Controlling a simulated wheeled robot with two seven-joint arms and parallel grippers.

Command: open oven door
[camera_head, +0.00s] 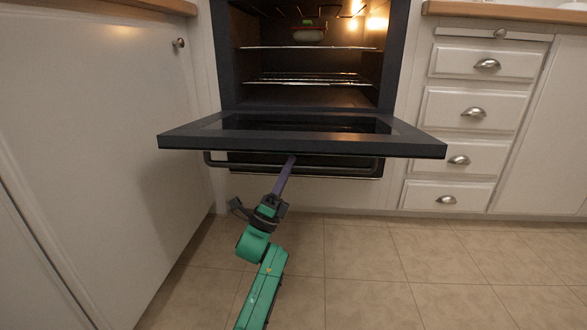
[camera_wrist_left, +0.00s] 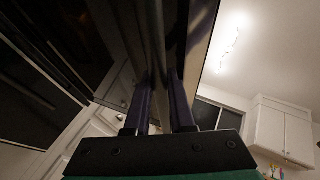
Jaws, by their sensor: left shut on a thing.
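The oven door (camera_head: 300,138) is swung far down, close to level, and the lit oven interior (camera_head: 310,65) is exposed behind it. The dark bar handle (camera_head: 335,169) runs along the door's front, below its outer edge. My left gripper (camera_head: 290,162) reaches up from below and is shut on the handle, left of its middle. In the left wrist view, the two purple fingers (camera_wrist_left: 163,105) lie either side of the handle, and the dark door fills the space above. My right gripper is not in view.
Wire racks (camera_head: 310,79) cross the oven, and a dish with something green and red (camera_head: 308,33) is on the upper level. White drawers (camera_head: 470,110) stand right and a white cabinet (camera_head: 95,130) left. Tiled floor (camera_head: 400,270) below is clear.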

